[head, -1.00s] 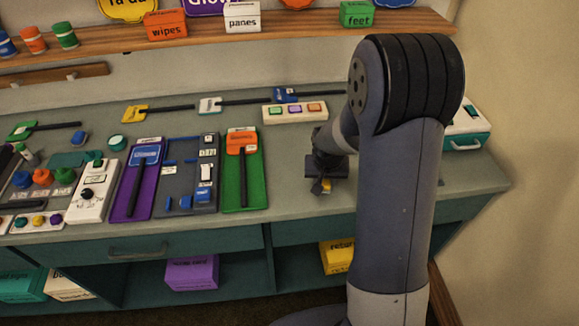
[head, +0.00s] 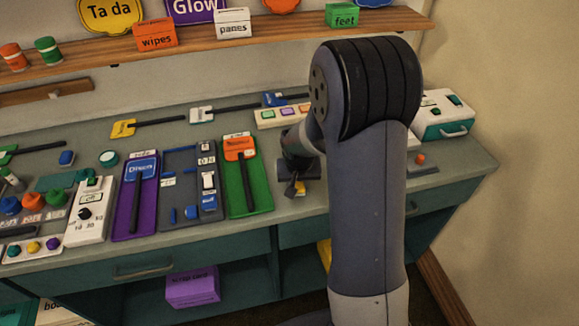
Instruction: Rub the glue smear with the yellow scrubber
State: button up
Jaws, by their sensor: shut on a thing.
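My gripper (head: 297,183) is low over the right part of the counter, just right of the green tray, and partly hidden behind my arm. It is shut on the yellow scrubber (head: 300,188), of which only a small yellow patch shows under the jaws. I cannot tell whether the scrubber touches the counter. I cannot make out the glue smear; my arm covers part of the counter there.
A green tray (head: 262,196) with an orange-headed tool stands close left of my gripper. A button strip (head: 282,116) lies behind it. Right of my arm are a small orange knob (head: 420,159) and a teal-and-white box (head: 443,118). Bare counter lies in front of the gripper.

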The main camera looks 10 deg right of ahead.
jog(key=p+v, duration=0.1)
jog(key=v, duration=0.1)
jog(key=w+p+v, duration=0.1)
jog(key=v, duration=0.1)
jog(key=shift+r+p, duration=0.35)
jog(key=shift+r, duration=0.15)
jog(key=shift+w+p+v, duration=0.2)
jog(key=shift+p+v, duration=0.35)
jog(key=shift+v, duration=0.3)
jog(key=shift+w+p+v, duration=0.2)
jog(key=shift+p+v, duration=0.35)
jog(key=shift+v, duration=0.3)
jog(key=shift+d, duration=0.1)
